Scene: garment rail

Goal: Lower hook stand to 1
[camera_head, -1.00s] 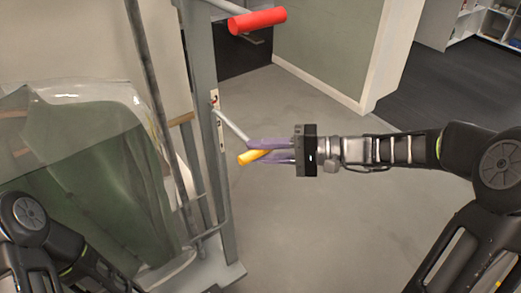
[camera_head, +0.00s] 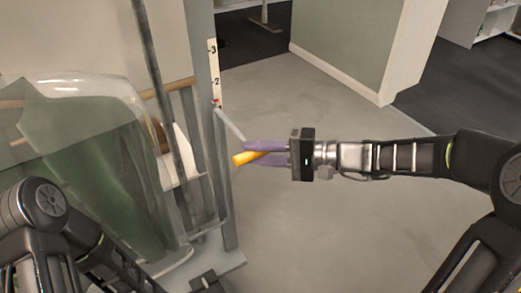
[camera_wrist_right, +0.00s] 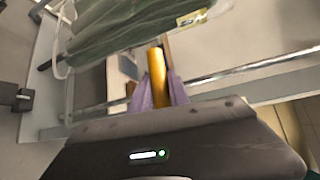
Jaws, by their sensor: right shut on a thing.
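The hook stand is a grey upright post (camera_head: 202,60) with a white number scale (camera_head: 213,62) showing 3 and 2. A small red marker (camera_head: 216,103) sits just below the 2. A grey lever rod (camera_head: 230,124) slants down from there to a yellow handle (camera_head: 243,159). My right gripper (camera_head: 268,152), with purple fingers, is shut on the yellow handle. The handle also shows between the fingers in the right wrist view (camera_wrist_right: 157,75). The 1 cannot be made out.
Green garments under a clear cover (camera_head: 90,150) hang left of the post. The stand's grey base (camera_head: 222,264) is at the bottom. Grey floor (camera_head: 320,235) is open to the right, with a wall corner (camera_head: 350,45) behind.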

